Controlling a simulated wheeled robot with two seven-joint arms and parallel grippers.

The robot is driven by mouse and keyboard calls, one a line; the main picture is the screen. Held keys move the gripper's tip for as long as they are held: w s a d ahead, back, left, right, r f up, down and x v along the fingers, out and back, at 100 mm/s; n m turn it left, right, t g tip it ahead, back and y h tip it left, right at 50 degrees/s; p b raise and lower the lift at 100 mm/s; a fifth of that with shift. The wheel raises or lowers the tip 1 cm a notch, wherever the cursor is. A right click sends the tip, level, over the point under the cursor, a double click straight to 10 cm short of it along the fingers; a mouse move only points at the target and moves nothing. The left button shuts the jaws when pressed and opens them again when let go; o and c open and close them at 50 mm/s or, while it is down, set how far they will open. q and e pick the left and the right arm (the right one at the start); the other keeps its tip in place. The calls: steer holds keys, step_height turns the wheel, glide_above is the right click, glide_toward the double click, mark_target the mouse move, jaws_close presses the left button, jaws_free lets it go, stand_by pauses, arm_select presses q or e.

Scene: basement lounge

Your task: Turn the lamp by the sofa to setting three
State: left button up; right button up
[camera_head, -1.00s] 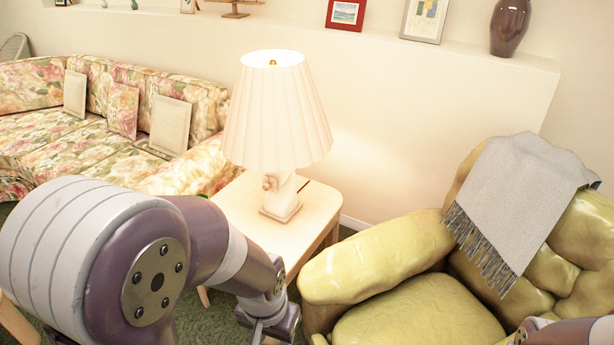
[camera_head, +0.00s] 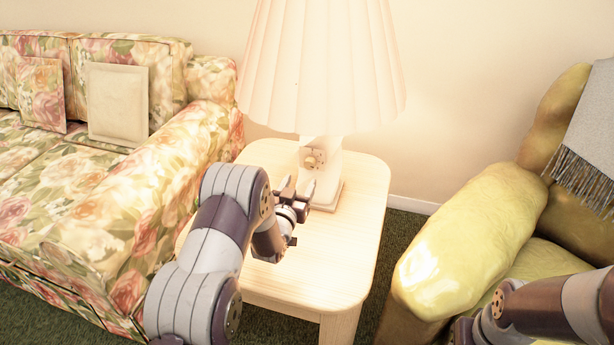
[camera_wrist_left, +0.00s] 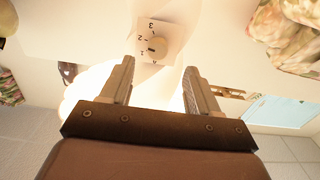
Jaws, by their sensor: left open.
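The lamp (camera_head: 320,75) has a pleated cream shade, glows, and stands on a pale wooden side table (camera_head: 355,235) by the floral sofa. Its rotary knob (camera_head: 313,158) is on the pale base under the shade. In the left wrist view, the knob (camera_wrist_left: 158,44) sits on a small plate (camera_wrist_left: 172,32) marked 3, 2, 1 and a further mark too small to read. A dark mark shows on the knob, but I cannot tell its setting. My left gripper (camera_head: 298,190) is open, empty and just short of the knob, its fingers (camera_wrist_left: 160,72) apart below the plate in the wrist view.
The floral sofa (camera_head: 165,185) is close on the left, its arm beside the table. A yellow armchair (camera_head: 465,235) with a grey throw (camera_head: 590,140) is on the right. My right arm shows at the lower right. The table's right side is clear.

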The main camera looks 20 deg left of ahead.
mark_target(309, 167)
arm_select(q)
steer(key=w, duration=0.4)
steer(key=w+b, duration=0.1)
steer(key=w, duration=0.2)
steer(key=shift+d, duration=0.3)
steer(key=shift+w+r, duration=0.1)
steer(key=shift+w, duration=0.3)
steer(key=c, duration=1)
steer(key=shift+c, duration=0.2)
